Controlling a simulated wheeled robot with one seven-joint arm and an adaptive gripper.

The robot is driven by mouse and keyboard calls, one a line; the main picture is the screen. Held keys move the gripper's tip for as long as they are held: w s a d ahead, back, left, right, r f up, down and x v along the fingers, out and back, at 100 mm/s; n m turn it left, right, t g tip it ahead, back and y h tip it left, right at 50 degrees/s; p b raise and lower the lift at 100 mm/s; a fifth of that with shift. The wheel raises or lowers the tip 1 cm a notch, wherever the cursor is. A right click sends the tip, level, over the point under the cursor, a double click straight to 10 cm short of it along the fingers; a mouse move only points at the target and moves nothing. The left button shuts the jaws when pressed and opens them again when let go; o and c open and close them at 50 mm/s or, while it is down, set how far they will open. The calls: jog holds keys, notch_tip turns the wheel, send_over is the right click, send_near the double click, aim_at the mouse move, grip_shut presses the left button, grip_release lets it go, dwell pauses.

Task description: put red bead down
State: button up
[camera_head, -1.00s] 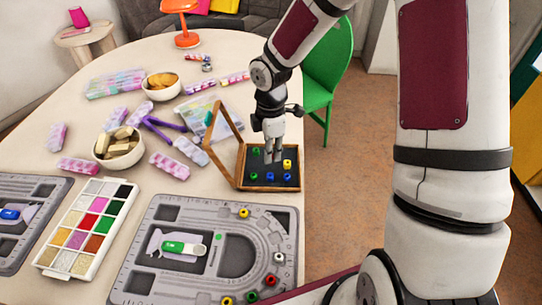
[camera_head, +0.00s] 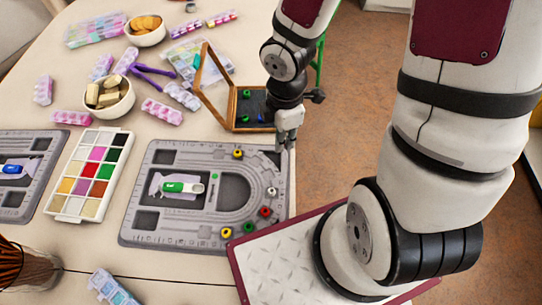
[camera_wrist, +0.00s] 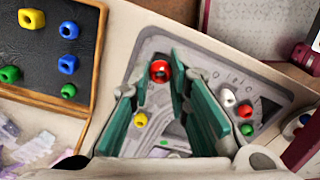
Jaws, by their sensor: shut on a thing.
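My gripper (camera_head: 283,143) points down near the far right corner of the grey bead board (camera_head: 140,222). In the wrist view its green-sided fingers (camera_wrist: 160,88) are shut on a red bead (camera_wrist: 160,71), held at the fingertips. The board shows behind it; I cannot tell the height of the bead above it. The held bead cannot be made out in the head view. Another red bead (camera_head: 265,212) lies on the board's right side, near a white bead (camera_head: 273,191), a green bead (camera_head: 249,227) and a yellow bead (camera_head: 226,232). A second yellow bead (camera_head: 238,153) lies near the far edge.
A wood-framed black tray (camera_wrist: 45,99) behind the board holds yellow, blue and green beads. A white colour-compartment box (camera_head: 66,216) stands left of the board. Bowls (camera_head: 109,112) and pastel boxes stand farther back. The table's right edge runs close beside the board.

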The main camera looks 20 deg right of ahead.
jog(key=shift+s+a+r+p, duration=0.2)
jog(key=shift+s+a+p, duration=0.2)
jog(key=shift+a+p, duration=0.05)
jog(key=s+a+m+p, duration=0.1)
jog(key=s+p, duration=0.1)
jog(key=p, duration=0.1)
jog(key=s+a+p, duration=0.2)
jog(key=s+p, duration=0.1)
jog(key=s+a+m+p, duration=0.1)
jog(key=s+p, duration=0.2)
jog(key=shift+a+r+m, duration=0.2)
jog(key=shift+m, duration=0.1)
jog(key=s+d+m+p, duration=0.2)
jog(key=s+p, duration=0.7)
jog(key=s, duration=0.3)
jog(key=b, duration=0.6)
send_over(268, 176)
jog(key=shift+f, duration=0.6)
jog(key=shift+w+f, duration=0.1)
jog(key=shift+f, duration=1.65)
jog(key=shift+f, duration=0.25)
jog(key=o, duration=0.5)
jog(key=shift+o, duration=1.2)
